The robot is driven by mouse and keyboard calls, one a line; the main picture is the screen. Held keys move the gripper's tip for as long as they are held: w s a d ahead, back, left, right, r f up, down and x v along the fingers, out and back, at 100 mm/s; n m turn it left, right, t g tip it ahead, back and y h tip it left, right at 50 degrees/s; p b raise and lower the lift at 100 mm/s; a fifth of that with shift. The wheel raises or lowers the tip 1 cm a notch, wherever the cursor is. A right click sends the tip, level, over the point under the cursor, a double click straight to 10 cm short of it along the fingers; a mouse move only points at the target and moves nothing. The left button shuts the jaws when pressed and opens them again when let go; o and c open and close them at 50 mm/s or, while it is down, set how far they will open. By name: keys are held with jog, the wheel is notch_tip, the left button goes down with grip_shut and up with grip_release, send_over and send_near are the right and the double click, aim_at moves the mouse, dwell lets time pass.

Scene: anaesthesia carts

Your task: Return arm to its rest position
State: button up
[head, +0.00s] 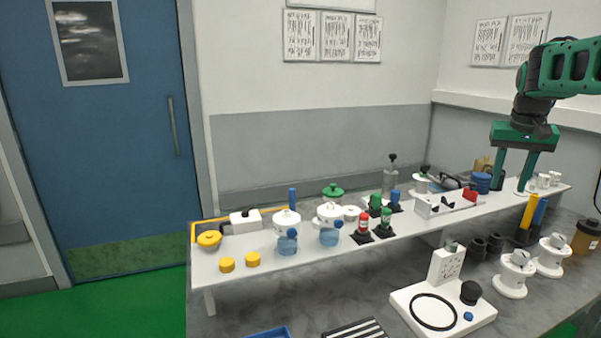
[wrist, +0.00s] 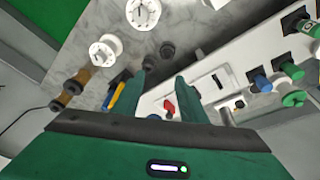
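My arm reaches in from the right in the head view, and my green gripper (head: 515,188) points down above the right end of the white raised shelf (head: 330,256). Its two fingers stand apart with a clear gap between them, and nothing is held. In the wrist view my gripper (wrist: 164,80) also shows its fingers spread, with a red part (wrist: 169,107) visible beyond the gap. In the head view the fingertips are close to a blue round stack (head: 481,183) and small white pieces; I cannot tell whether they touch anything.
The shelf carries white jars (head: 287,222), yellow caps (head: 209,239) and red and green bottles (head: 363,224). A white base with a black ring (head: 433,312) and white spools (head: 514,272) stand on the grey bench. A blue door (head: 110,140) is at left; air above the shelf is free.

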jog(key=s+a+f, duration=0.4)
jog(key=s+f, duration=0.1)
jog(key=s, duration=0.7)
jog(key=s+a+f+g+y, duration=0.1)
jog(key=s+a+f, duration=0.3)
jog(key=s, duration=0.9)
jog(key=s+a+f+g+y, duration=0.1)
jog(key=s+a+f, duration=0.3)
jog(key=s+f, duration=0.3)
jog(key=s, duration=0.5)
jog(key=shift+s+f+m, duration=0.25)
jog(key=shift+s+m, duration=0.15)
jog(key=shift+w+f+g, duration=0.25)
jog(key=shift+w+g, duration=0.05)
jog(key=shift+w, duration=0.35)
